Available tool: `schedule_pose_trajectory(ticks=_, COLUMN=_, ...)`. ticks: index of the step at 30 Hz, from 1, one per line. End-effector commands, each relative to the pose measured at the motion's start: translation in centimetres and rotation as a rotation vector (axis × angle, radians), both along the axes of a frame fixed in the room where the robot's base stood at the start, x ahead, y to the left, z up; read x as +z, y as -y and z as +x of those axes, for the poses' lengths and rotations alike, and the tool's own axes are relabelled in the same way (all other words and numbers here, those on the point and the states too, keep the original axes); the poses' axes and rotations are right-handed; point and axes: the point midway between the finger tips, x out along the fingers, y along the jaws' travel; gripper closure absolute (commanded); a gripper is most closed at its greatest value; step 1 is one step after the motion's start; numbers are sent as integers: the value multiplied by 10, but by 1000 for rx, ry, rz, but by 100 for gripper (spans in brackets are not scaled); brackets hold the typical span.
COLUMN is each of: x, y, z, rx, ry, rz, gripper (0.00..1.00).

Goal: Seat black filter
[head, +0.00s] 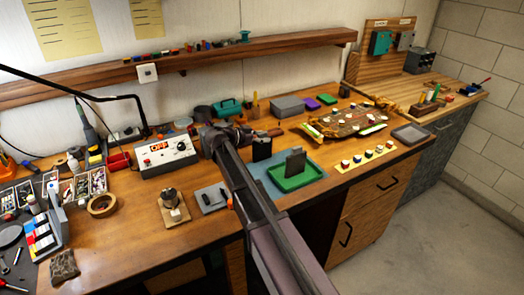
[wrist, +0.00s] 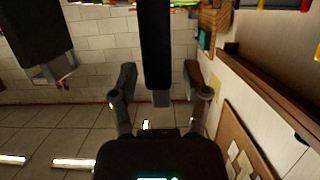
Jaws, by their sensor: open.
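A small upright black block (head: 262,149), which looks like the black filter, stands on the bench left of the green tray (head: 292,184). A dark grey upright slab (head: 296,161) stands in that tray. My gripper (head: 268,134) is at the black block's top, partly hidden by its own wrist. In the upside-down wrist view, my gripper (wrist: 159,90) is open. A narrow black piece with a grey end (wrist: 155,50) lies between its fingers, with gaps on both sides. Another dark block (wrist: 35,35) is at the upper left there.
A blue-grey mat (head: 268,180) lies under the tray. A model boat-like assembly (head: 345,122) and a yellow strip of small cubes (head: 366,158) are to the right. A white control box (head: 166,155) stands left. A wooden shelf (head: 180,66) runs along the wall.

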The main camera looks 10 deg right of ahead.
Motion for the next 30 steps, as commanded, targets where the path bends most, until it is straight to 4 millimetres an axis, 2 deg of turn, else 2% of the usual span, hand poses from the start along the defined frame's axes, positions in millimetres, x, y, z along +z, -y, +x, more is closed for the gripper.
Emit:
schedule_pose_trajectory(ticks=16, x=0, y=1, z=0, rx=0, ry=0, rz=0, gripper=40)
schedule_pose_trajectory(ticks=17, x=0, y=1, z=0, rx=0, ry=0, rz=0, gripper=43)
schedule_pose_trajectory(ticks=21, x=0, y=1, z=0, rx=0, ry=0, rz=0, gripper=85)
schedule_pose_trajectory(ticks=23, x=0, y=1, z=0, rx=0, ry=0, rz=0, gripper=100)
schedule_pose_trajectory(ticks=30, x=0, y=1, z=0, rx=0, ry=0, rz=0, gripper=100)
